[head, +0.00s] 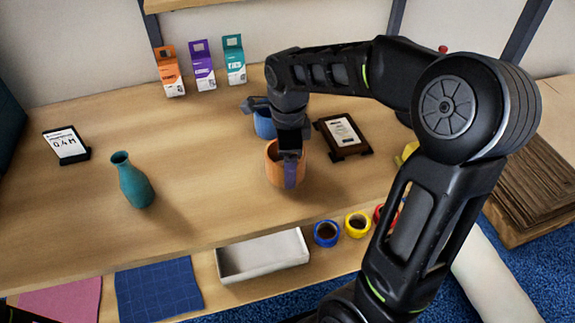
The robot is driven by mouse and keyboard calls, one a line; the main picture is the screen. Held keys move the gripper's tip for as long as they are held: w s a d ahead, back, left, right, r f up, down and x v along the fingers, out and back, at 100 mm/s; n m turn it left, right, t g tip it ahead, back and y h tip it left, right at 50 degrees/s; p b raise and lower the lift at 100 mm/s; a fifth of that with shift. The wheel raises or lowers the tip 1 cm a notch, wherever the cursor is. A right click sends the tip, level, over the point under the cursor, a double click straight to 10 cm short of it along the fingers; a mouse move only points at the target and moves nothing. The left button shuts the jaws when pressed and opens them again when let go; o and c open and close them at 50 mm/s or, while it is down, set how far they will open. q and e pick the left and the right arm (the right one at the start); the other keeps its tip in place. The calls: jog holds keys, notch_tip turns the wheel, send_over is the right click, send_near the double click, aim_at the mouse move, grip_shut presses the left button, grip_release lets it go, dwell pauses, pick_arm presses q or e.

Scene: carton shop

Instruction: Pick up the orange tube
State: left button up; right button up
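The orange tube (273,170) looks like an open-topped hollow cylinder. It stands upright on the wooden table, right of the middle of the table top. My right gripper (290,170) points down at its rim from above. A dark finger with a purple lower part covers part of the tube's near side. The other finger is hidden, so I cannot tell whether the gripper is shut on the tube's wall. My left gripper is not in view.
A blue cylinder (264,124) stands close behind the tube, partly hidden by my arm. A teal vase (133,181) stands left. Several tape rolls (327,233) and a white tray (262,256) sit on a lower shelf.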

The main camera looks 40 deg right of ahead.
notch_tip(320, 180, up, 8)
jog(key=shift+r, duration=0.2)
dwell(0.6)
jog(key=w+a+f+n, duration=0.2)
jog(key=w+a+n, duration=0.2)
jog(key=n, duration=0.4)
jog(key=w+a+f+n, duration=0.2)
jog(key=w+a+n, duration=0.2)
jog(key=w+n, duration=0.2)
jog(key=w+a+f+n, duration=0.3)
jog(key=w+a+n, duration=0.2)
jog(key=n, duration=0.5)
